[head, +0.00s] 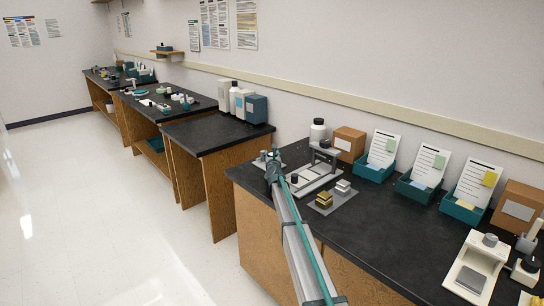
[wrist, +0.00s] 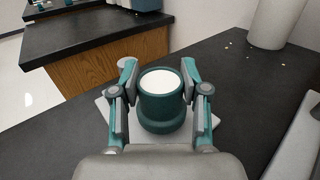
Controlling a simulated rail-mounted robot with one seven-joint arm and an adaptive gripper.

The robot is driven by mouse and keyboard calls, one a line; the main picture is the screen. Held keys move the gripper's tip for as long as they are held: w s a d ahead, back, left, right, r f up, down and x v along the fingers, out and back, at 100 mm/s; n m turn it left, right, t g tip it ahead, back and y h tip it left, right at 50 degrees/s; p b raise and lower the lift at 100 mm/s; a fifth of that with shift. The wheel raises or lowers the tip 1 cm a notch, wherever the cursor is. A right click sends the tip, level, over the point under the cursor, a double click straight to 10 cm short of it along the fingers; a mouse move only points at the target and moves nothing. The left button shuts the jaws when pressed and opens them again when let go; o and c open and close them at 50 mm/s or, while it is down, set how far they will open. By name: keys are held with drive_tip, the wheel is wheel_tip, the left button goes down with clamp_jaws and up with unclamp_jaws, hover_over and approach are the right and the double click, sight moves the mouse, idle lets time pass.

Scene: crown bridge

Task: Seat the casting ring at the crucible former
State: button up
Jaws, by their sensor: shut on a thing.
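In the wrist view a dark teal cylinder with a pale round top, which I take for the casting ring (wrist: 160,105), stands upright between the fingers of my gripper (wrist: 160,93). The fingers are shut on its two sides. A wider teal round base, apparently the crucible former (wrist: 160,124), shows directly below it. I cannot tell whether the two touch all round. A light grey plate (wrist: 205,136) lies under them on the black bench. In the head view my gripper (head: 272,170) is at the left end of the near bench, and my arm hides most of the ring.
A pale tray with a grey stand (head: 324,154) is right of my gripper. Gold and silver blocks (head: 324,199) lie on a grey mat. The bench's middle is clear.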

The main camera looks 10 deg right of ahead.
drive_tip(key=shift+f+b, duration=0.65)
drive_tip(key=o, duration=1.3)
drive_tip(key=shift+s, duration=0.1)
drive_tip(key=s, duration=0.8)
drive_tip(key=s+a, duration=0.1)
drive_tip(key=s, duration=0.3)
drive_tip(key=shift+w, duration=0.1)
drive_tip(key=shift+r, duration=0.1)
